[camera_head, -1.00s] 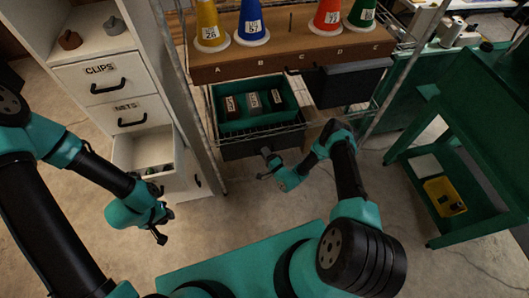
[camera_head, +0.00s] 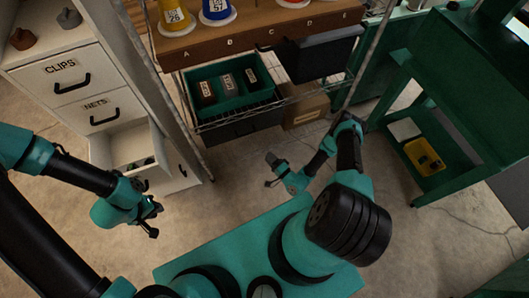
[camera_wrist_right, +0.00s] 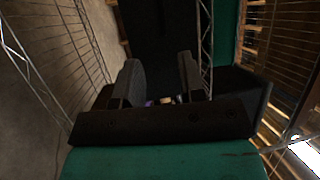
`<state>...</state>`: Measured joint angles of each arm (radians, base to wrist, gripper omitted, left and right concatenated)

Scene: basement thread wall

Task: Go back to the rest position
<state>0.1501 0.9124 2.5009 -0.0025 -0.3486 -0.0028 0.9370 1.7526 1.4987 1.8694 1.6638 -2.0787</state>
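My left gripper (camera_head: 153,217) is in front of the white cabinet's open lower drawer (camera_head: 140,160), in free air. Its fingers are apart and I see nothing between them. My right gripper (camera_head: 269,171) is over the floor, in front of and below the wire shelf with the green bin. Its fingers also stand apart in the right wrist view (camera_wrist_right: 160,82), with nothing held between them. Small purple and tan shapes show behind the fingers there, too dark to name.
The wire rack holds a green bin (camera_head: 245,105) with several labelled blocks, under a brown board (camera_head: 265,38) with coloured cones. A brown box (camera_head: 307,110) sits at the rack's base. A green cart (camera_head: 455,90) with a yellow tray (camera_head: 424,157) stands right. Floor between is clear.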

